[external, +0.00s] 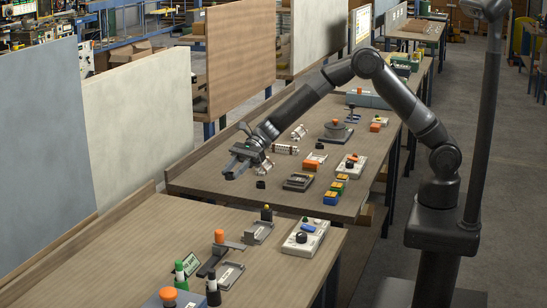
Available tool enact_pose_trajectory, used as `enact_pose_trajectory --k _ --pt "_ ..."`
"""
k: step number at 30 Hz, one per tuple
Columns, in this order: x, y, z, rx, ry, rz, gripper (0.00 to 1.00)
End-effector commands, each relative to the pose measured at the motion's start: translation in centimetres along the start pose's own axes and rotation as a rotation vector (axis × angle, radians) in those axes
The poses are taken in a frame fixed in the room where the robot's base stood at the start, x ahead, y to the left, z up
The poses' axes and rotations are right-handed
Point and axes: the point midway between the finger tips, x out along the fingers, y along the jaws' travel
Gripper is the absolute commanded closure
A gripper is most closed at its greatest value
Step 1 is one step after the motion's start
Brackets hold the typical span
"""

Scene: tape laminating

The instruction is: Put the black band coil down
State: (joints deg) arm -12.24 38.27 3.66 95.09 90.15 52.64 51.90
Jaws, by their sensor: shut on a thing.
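My gripper (235,167) is at the left end of the far workbench, pointing down and to the left. It is shut on a small dark thing, the black band coil (229,175), which shows only as a dark shape at the fingertips. The coil is close to the left edge of the bench top. I cannot tell if it touches the surface. A separate small black piece (261,184) lies on the bench to the right of the gripper.
A nearer bench (100,260) carries trays, bottles and a white button box (305,238).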

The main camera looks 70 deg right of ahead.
Motion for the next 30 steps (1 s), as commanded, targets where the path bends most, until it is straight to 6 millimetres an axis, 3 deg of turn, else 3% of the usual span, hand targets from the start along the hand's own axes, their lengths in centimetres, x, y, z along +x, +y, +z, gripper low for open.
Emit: enact_pose_trajectory --k 9,15,21,30 --pt "7.8 2.1 -1.4 0.001 0.001 0.005 0.9" --pt "11.4 2.9 -2.0 0.001 0.0 0.003 0.9" --pt "12.5 3.1 -2.5 0.001 0.001 0.001 0.9" --pt "13.8 3.1 -5.8 0.0 0.001 0.001 0.9"
